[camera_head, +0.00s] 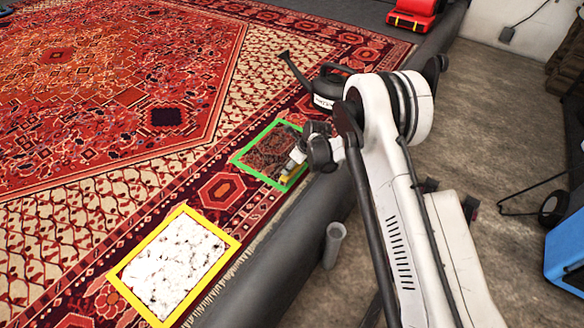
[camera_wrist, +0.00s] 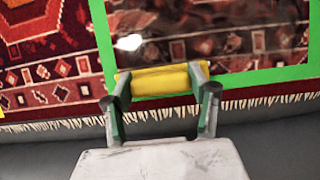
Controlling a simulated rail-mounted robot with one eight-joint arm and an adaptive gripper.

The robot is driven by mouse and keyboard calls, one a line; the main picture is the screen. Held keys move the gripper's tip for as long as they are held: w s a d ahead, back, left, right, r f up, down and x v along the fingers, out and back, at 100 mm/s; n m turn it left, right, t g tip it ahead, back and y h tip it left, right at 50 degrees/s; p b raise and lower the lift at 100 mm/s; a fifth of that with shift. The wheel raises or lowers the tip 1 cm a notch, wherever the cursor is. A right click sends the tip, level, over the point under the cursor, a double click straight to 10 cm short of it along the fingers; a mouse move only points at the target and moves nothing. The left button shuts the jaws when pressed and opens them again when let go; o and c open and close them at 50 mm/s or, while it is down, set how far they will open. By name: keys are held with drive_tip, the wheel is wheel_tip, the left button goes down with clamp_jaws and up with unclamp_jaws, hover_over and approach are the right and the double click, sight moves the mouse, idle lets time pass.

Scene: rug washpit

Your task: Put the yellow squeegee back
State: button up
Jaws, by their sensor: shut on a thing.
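The yellow squeegee (camera_wrist: 158,80) is in the wrist view as a yellow bar lying crosswise between my fingers. My gripper (camera_wrist: 160,88) is shut on it, one finger at each end. In the head view the squeegee (camera_head: 287,178) shows as a small yellow bit under my gripper (camera_head: 298,160), at the right edge of the green-framed patch (camera_head: 243,168). The rest of it is hidden by my gripper. I cannot tell whether it touches the rug (camera_head: 120,185).
A yellow frame (camera_head: 222,256) surrounds a white foamy patch nearer. A black watering can (camera_head: 330,86) stands just beyond my gripper. A grey upright tube (camera_head: 334,244) stands beside the dark pit edge (camera_head: 275,270). A red case (camera_head: 413,16) is far back; a blue container (camera_head: 568,250) is at right.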

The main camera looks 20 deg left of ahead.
drive_tip(key=shift+f, duration=0.15)
drive_tip(key=o, duration=1.1)
drive_tip(key=p+v, duration=0.4)
drive_tip(key=v, duration=0.8)
